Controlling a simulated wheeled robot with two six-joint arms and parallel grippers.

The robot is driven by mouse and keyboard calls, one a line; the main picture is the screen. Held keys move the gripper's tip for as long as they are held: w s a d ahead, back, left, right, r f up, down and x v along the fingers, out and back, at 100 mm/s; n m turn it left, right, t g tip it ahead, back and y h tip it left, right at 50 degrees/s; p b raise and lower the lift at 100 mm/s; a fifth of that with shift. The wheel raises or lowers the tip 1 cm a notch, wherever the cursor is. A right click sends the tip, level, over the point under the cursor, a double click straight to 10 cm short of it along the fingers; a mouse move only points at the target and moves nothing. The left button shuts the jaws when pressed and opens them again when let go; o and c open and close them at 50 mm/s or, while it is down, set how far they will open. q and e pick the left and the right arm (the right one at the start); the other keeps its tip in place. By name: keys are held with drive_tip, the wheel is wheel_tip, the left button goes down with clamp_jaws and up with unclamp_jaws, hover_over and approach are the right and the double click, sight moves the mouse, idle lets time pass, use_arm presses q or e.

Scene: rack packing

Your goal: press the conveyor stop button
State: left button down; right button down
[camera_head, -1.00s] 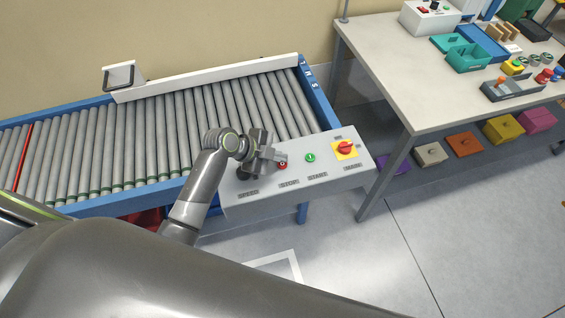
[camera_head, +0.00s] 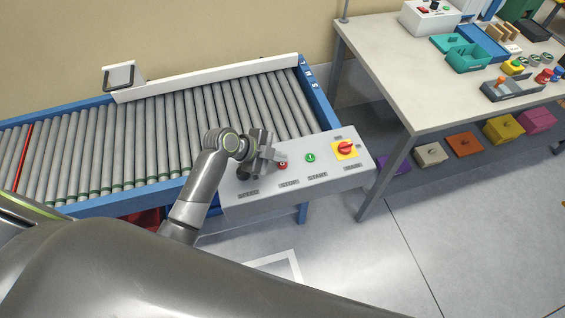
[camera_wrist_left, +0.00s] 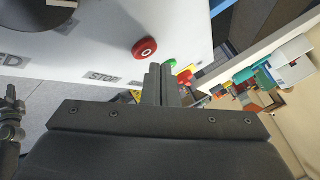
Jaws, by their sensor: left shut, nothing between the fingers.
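The control panel (camera_head: 330,180) is a light grey box at the end of the roller conveyor. Its red stop button (camera_head: 283,165) sits left of the green start button (camera_head: 310,158). In the left wrist view the red stop button (camera_wrist_left: 145,48) shows just beyond the fingers, with a "STOP" label beside it. My left gripper (camera_head: 274,160) is over the panel, close beside the stop button; its fingers (camera_wrist_left: 156,72) are shut and empty. I cannot tell whether they touch the button. My right gripper is not in view.
The panel also has a red and yellow main switch (camera_head: 345,148) and a dark knob at the speed label. The conveyor rollers (camera_head: 150,140) lie behind the arm. A work table (camera_head: 405,80) with trays and parts stands to the right.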

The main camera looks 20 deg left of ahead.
sight(278, 165)
use_arm(q)
drive_tip(key=shift+f, duration=0.15)
drive_tip(key=shift+f+b, duration=0.3)
drive_tip(key=shift+b, duration=0.1)
drive_tip(key=shift+f+b, duration=0.4)
idle(0.6)
idle(0.4)
drive_tip(key=shift+r+p, duration=0.65)
drive_tip(key=shift+r, duration=0.15)
wheel_tip(278, 165, up, 5)
drive_tip(key=p, duration=0.4)
drive_tip(key=shift+r, duration=0.1)
drive_tip(key=shift+s, duration=0.1)
idle(0.5)
